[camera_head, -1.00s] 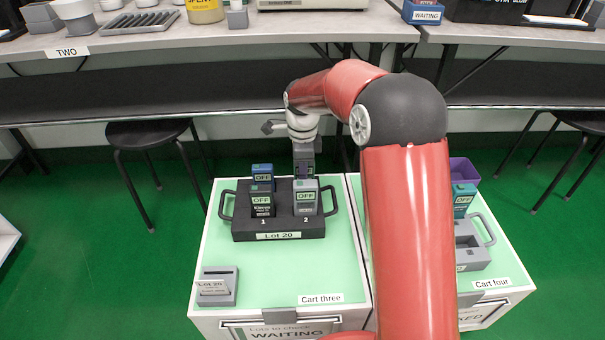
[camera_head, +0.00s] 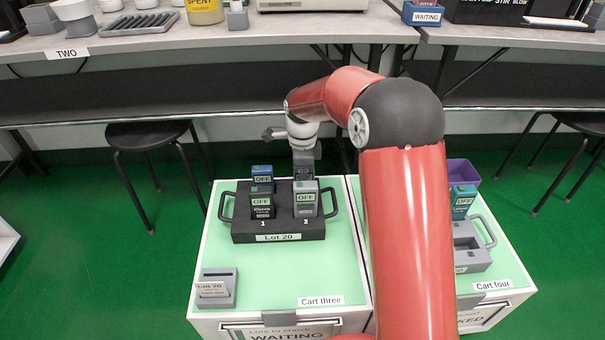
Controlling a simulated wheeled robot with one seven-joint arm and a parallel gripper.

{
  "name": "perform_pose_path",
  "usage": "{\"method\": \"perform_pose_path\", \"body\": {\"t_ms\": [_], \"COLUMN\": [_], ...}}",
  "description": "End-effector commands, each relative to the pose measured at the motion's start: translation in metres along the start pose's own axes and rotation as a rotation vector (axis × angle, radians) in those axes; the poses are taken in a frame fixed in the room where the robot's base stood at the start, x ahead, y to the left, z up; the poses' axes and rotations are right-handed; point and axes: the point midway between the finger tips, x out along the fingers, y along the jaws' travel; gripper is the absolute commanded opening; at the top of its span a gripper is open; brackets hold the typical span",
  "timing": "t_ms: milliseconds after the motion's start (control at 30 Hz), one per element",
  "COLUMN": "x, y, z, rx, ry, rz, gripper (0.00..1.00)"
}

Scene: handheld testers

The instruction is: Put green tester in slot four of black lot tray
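The black lot tray (camera_head: 278,229), labelled Lot 20, sits on Cart three with handles left and right. A black tester (camera_head: 261,203) stands in slot 1 and a grey tester (camera_head: 305,199) in slot 2. A blue tester (camera_head: 262,174) stands in the back row at left. My gripper (camera_head: 303,174) points down at the back right of the tray, behind the grey tester. That tester hides its fingertips and the slot there; anything between the fingers cannot be made out clearly. A teal-green tester (camera_head: 462,203) stands upright on Cart four, reading OFF.
On Cart four a grey tray (camera_head: 474,262) is partly hidden by my arm, with a purple bin (camera_head: 463,172) behind it. A grey card holder (camera_head: 218,289) stands at Cart three's front left. The green top (camera_head: 270,272) in front of the black tray is clear.

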Motion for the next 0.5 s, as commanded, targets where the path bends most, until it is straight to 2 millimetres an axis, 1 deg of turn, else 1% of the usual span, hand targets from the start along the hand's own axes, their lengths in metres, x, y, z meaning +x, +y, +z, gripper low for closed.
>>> {"method": "perform_pose_path", "body": {"t_ms": [167, 400, 500], "x": [-0.021, -0.074, -0.093], "y": [-0.001, -0.001, -0.001], "z": [0.0, 0.001, 0.0], "rx": [0.0, -0.001, 0.001], "ry": [0.0, -0.001, -0.001], "rz": [-0.004, -0.004, -0.004], "gripper": [0.45, 0.45, 0.45]}}
